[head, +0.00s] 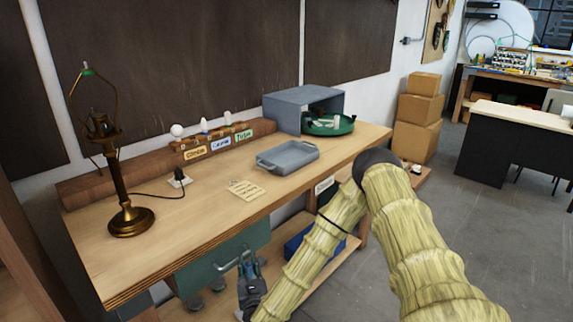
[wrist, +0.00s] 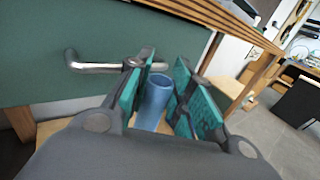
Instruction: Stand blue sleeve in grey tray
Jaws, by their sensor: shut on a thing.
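The grey tray (head: 268,166) lies empty on the wooden workbench, near its middle. The blue sleeve (wrist: 153,102) is a smooth tube, seen in the wrist view between my finger pads. My gripper (wrist: 158,78) is shut on it. In the head view my gripper (head: 249,285) hangs low in front of the bench, below the top; the sleeve cannot be made out there.
A green panel with a metal handle (wrist: 90,64) is close in front of my gripper. On the bench are a brass lamp (head: 130,220), a paper note (head: 246,190), a labelled rack (head: 215,143) and a green round tray (head: 330,128). The bench front edge overhangs my gripper.

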